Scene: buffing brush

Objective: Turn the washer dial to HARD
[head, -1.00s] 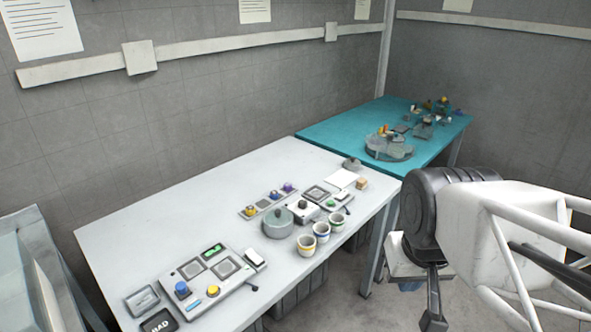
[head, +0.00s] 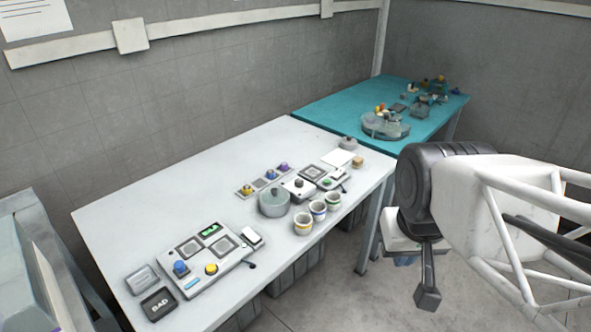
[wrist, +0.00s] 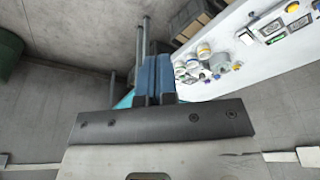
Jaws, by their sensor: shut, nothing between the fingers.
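I cannot make out which part is the washer dial, and no HARD mark is readable. A white box with a dark knob (head: 299,187) stands mid-table behind the cups. A grey lidded round pot (head: 274,204) is just left of it. A control panel (head: 207,259) at the front left carries a blue knob (head: 180,269) and a yellow knob (head: 211,268). My gripper (wrist: 158,60) shows blue, closed fingers in the wrist view, with nothing between them.
Several striped cups (head: 318,210) stand along the white table's (head: 140,225) front edge. A dark BAD block (head: 158,304) lies at the front left. A teal table (head: 330,127) with other items stands behind. The white table's back left is clear.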

